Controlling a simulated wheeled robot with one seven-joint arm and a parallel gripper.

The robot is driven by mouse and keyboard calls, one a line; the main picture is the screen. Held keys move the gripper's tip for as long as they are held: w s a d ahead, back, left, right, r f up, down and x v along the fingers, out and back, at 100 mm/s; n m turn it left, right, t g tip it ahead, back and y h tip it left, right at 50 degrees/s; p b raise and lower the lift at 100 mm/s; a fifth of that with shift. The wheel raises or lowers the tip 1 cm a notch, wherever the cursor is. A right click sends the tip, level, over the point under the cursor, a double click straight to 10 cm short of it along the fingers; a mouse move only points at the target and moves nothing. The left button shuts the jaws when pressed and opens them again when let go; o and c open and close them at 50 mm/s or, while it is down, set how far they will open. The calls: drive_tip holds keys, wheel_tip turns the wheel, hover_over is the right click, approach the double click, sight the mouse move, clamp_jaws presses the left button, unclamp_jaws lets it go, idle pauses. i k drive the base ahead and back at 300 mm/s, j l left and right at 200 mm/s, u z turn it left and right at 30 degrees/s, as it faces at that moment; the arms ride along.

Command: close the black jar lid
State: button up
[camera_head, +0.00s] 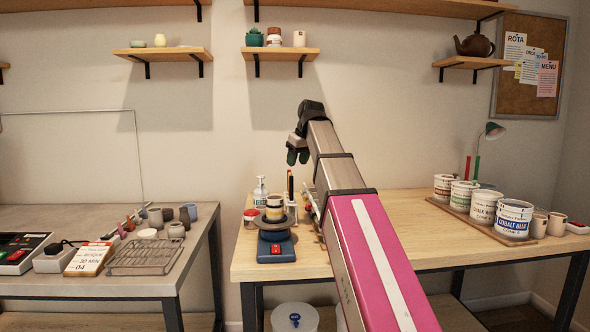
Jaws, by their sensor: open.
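A small jar (274,208) with cream and dark bands stands upright on the dark round plate of a blue scale (276,247). It is too small for me to tell a separate black lid or whether one sits closed on it. My gripper (297,158) hangs in the air above and slightly right of the jar, in front of the wall. My arm hides part of the table to the right of the scale.
A pump bottle (261,193), a red-lidded pot (251,218) and upright tools (291,187) crowd the scale. Large labelled tubs (483,206) stand on a board at the right. A wire rack (145,257) is on the left table. The right table's middle is partly clear.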

sight(316, 214)
drive_tip(key=k+l, duration=0.3)
drive_tip(key=k, duration=0.15)
drive_tip(key=k+l, duration=0.3)
drive_tip(key=k, duration=0.15)
drive_tip(key=k+l, duration=0.3)
drive_tip(key=k, duration=0.2)
